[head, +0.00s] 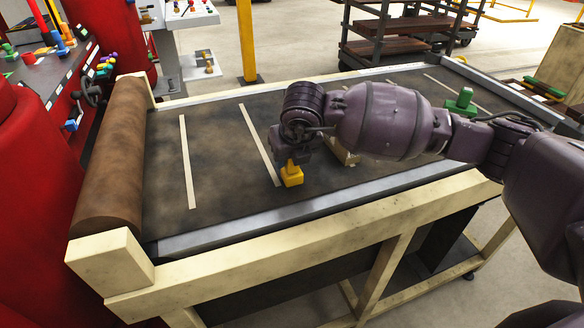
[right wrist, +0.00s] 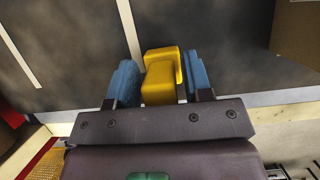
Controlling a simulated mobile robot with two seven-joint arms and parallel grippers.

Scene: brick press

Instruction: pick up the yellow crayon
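The yellow crayon (head: 291,176) looks like a chunky, blocky yellow piece on the dark conveyor-like table top, left of its middle. My right gripper (head: 288,163) is directly above and around it, pointing down; the wrist hides part of the crayon in the head view. In the right wrist view the crayon (right wrist: 160,80) lies between the two blue fingers of my right gripper (right wrist: 162,82). A narrow gap shows on its right side, so the fingers look open around it. My left gripper is not in view.
The dark table top (head: 225,150) has pale stripes and a brown roller (head: 113,160) at its left end. A tan box (head: 343,151) is partly hidden beneath my right arm. A green piece (head: 461,102) stands farther right. The table's left part is clear.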

